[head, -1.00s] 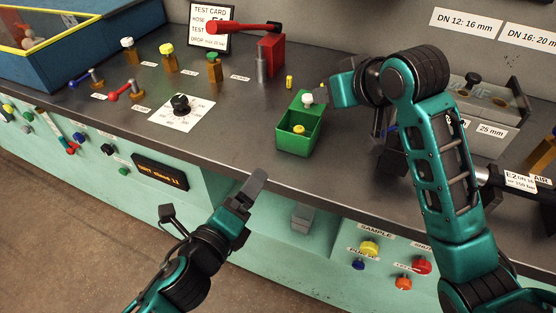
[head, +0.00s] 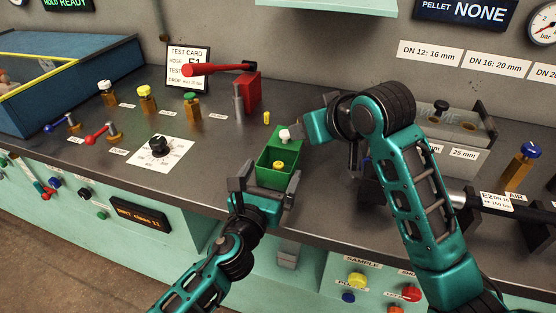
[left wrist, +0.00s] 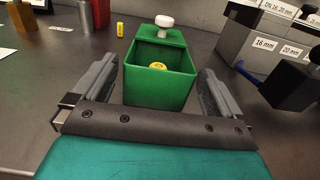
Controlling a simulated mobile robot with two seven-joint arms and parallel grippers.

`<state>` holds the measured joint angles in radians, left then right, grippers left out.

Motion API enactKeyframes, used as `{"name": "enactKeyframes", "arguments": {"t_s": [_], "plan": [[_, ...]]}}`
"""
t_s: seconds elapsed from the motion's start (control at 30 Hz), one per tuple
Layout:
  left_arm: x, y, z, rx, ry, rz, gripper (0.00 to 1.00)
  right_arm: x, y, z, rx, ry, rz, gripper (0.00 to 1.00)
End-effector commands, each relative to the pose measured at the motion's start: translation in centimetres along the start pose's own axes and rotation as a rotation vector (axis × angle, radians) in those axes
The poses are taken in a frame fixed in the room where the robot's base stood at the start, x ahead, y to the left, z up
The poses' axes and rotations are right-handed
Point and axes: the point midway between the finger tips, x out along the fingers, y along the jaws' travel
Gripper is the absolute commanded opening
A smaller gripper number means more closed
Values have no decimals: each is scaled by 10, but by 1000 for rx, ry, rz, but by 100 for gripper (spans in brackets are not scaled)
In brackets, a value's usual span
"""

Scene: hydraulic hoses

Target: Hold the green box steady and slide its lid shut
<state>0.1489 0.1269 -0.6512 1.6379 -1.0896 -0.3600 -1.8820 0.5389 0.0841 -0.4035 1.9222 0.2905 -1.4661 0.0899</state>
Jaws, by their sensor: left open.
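The green box (head: 277,170) stands on the grey bench near its front edge, with its top partly open. A yellow-capped piece (head: 278,165) lies inside; it also shows in the left wrist view (left wrist: 158,66). The green lid (left wrist: 160,36) sits at the far end of the box and carries a white knob (head: 284,135). My left gripper (head: 262,190) is open, with one finger on each side of the box's near end. In the left wrist view (left wrist: 158,92) gaps show between fingers and walls. My right gripper (head: 306,128) is beside the white knob; its fingertips are hidden.
A red-handled press (head: 250,92) stands behind left, a dial card (head: 160,151) lies left. A grey block (head: 455,130) and a horizontal black bar are to the right.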

Motion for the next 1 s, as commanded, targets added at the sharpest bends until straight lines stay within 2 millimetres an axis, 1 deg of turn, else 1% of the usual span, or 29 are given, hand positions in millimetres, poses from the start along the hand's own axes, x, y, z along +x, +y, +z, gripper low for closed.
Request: {"name": "enactKeyframes", "arguments": {"t_s": [0.03, 0.2, 0.3, 0.4, 0.53, 0.8, 1.0], "plan": [[12, -1, 1, -2, -1, 1, 100, 0, 0, 0, 0, 0, 0, 43], [39, -1, 1, -4, 0, 0, 100, 0, 0, 0, 0, 0, 0, 43], [50, 0, 0, -2, 0, 2, 100, 0, 0, 0, 0, 0, 0, 43], [56, 0, 0, -3, 1, 0, 100, 0, 0, 0, 0, 0, 0, 43], [60, 0, 0, -3, 0, 0, 100, 0, 0, 0, 0, 0, 0, 43], [61, 0, 0, -3, 1, 0, 99, 0, 0, 0, 0, 0, 0, 43], [61, 0, 0, -3, 1, 0, 80, 0, 0, 0, 0, 0, 0, 43]]}}
